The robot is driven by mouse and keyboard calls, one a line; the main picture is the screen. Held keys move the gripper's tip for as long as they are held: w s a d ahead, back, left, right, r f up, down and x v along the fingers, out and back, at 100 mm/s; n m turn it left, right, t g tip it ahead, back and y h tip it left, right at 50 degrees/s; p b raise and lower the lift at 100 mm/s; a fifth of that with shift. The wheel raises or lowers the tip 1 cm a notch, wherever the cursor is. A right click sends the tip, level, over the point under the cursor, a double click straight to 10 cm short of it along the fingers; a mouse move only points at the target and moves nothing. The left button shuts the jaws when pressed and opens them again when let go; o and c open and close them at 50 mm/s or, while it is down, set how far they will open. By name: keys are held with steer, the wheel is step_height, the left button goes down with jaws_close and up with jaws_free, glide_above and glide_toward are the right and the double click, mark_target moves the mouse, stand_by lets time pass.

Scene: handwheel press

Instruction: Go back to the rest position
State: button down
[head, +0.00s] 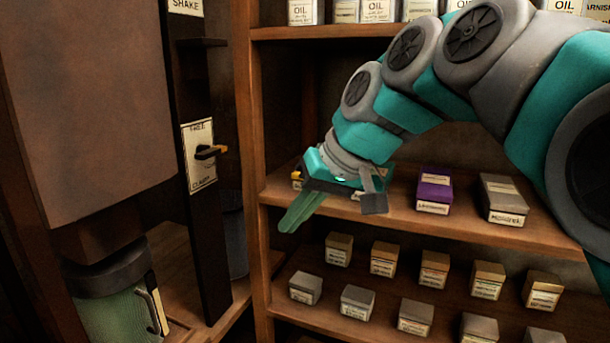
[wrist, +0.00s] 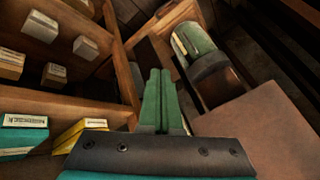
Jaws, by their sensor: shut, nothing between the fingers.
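My gripper (head: 302,211) is at the middle of the head view, in front of the wooden shelf unit, with its green fingers pointing down and to the left. The fingers lie together with nothing between them. In the wrist view the two shut fingers (wrist: 162,100) point toward a green cylinder (wrist: 193,42) with a dark cap. That cylinder (head: 112,312) stands under the press at the lower left of the head view. My gripper is apart from it and touches nothing that I can see.
A brown press body (head: 90,110) fills the left. A dark post carries a switch lever (head: 208,152) on a labelled plate. Shelves at the right hold several labelled boxes, including a purple box (head: 434,191). A yellow box (wrist: 80,133) lies close to my gripper's left in the wrist view.

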steer(key=s+d+f+m+g+h, duration=0.2)
steer(key=s+d+f, duration=0.6)
steer(key=s+f, duration=0.4)
steer(key=s+d+f+m+g+h, duration=0.2)
steer(key=s+d+f, duration=0.6)
steer(key=s+f, duration=0.5)
step_height(320, 180, down, 3)
steer(key=shift+d+r+g+h, duration=0.2)
steer(key=shift+d+g+h, duration=0.25)
steer(key=shift+h, duration=0.65)
steer(key=shift+a, duration=0.1)
